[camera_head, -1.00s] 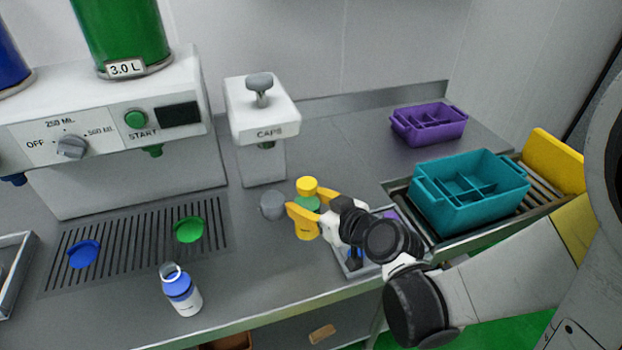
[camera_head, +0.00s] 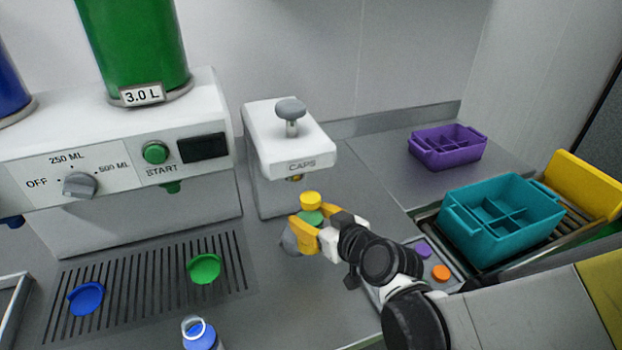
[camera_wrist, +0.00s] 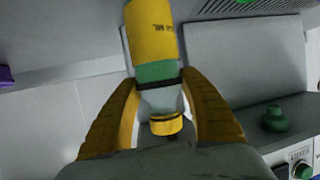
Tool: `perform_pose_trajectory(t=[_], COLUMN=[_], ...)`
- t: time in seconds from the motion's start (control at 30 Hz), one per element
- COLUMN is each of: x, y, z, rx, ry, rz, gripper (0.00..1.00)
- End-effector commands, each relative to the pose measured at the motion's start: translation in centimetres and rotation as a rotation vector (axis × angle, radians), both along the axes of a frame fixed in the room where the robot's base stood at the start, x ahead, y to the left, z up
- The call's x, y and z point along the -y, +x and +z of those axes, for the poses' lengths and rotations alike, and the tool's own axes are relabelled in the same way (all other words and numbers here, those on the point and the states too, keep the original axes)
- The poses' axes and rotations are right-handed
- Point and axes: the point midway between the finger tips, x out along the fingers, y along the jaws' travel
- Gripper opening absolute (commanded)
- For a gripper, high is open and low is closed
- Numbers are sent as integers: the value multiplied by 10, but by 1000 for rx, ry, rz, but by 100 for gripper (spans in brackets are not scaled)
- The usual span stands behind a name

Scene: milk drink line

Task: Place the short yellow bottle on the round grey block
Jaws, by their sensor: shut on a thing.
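My gripper (camera_head: 308,222) is shut around the bottle near the green band; both yellow fingers (camera_wrist: 158,88) also show in the wrist view. The bottle looks upright in the head view. The round grey block (camera_head: 289,243) is partly hidden behind the bottle and fingers. I cannot tell whether the bottle's base touches the block.
The white caps press (camera_head: 289,150) stands just behind the bottle. A blue bottle (camera_head: 200,336) is at the front edge of view. Blue and green round pieces lie on the grate (camera_head: 150,275). A tray with coloured caps (camera_head: 440,273) and a teal crate (camera_head: 503,220) are at right.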

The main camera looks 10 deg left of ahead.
Motion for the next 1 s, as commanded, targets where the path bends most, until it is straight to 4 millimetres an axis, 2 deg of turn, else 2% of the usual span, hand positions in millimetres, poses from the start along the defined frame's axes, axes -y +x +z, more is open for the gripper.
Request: perform_pose_trajectory(t=[0.1,0.37,0.7,0.8,1.0], x=[-13,-23,-49,-47,-47], y=[14,25,53,51,51], z=[-1,0,-1,-13,-15], rx=[1,0,1,0,0], ry=[1,0,1,1,1], rz=[0,0,0,-1,-1], gripper=[10,10,10,10,10])
